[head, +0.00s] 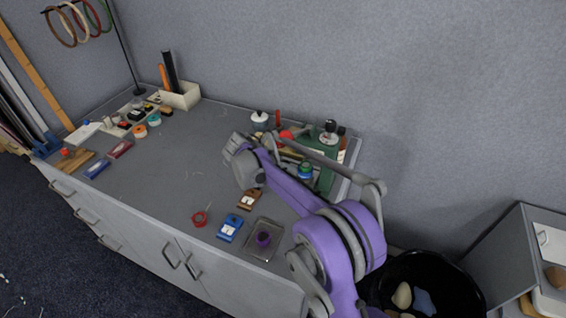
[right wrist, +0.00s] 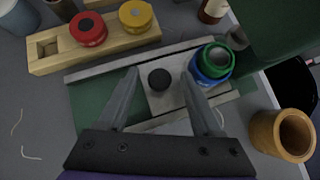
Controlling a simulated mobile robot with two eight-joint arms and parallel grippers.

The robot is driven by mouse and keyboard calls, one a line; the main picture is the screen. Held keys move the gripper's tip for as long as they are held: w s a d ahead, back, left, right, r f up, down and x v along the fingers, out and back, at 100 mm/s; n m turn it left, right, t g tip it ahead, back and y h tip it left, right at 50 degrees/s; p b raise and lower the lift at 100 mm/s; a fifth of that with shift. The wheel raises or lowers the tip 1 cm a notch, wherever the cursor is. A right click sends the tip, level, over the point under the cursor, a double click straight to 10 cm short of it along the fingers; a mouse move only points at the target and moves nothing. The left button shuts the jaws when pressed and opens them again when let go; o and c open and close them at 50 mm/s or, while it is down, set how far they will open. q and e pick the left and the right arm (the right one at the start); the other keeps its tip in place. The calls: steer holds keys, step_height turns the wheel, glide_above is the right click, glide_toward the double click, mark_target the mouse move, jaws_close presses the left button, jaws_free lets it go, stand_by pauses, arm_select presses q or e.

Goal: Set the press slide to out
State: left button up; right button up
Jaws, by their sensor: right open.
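The press (head: 325,181) is a green machine at the right end of the table in the head view, partly behind my right arm. In the right wrist view its slide is a light grey plate (right wrist: 162,104) between two metal rails, with a round black knob (right wrist: 159,79) on top. A blue and green round piece (right wrist: 213,64) sits at the plate's right end, beside the green press column (right wrist: 270,40). My right gripper (right wrist: 160,72) is open, with its fingers on either side of the knob; contact cannot be told. Its fingertips are hidden in the head view. My left gripper is out of view.
A wooden block (right wrist: 112,53) with red and yellow round pieces lies beyond the slide. A wooden cup (right wrist: 283,134) stands right of it. Stamp pads and a metal tray (head: 277,229) lie near the front edge. The table's middle is clear. A black bin (head: 455,285) stands at right.

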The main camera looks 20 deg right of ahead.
steer(key=shift+c, duration=0.4)
jaws_close()
stand_by(0.9)
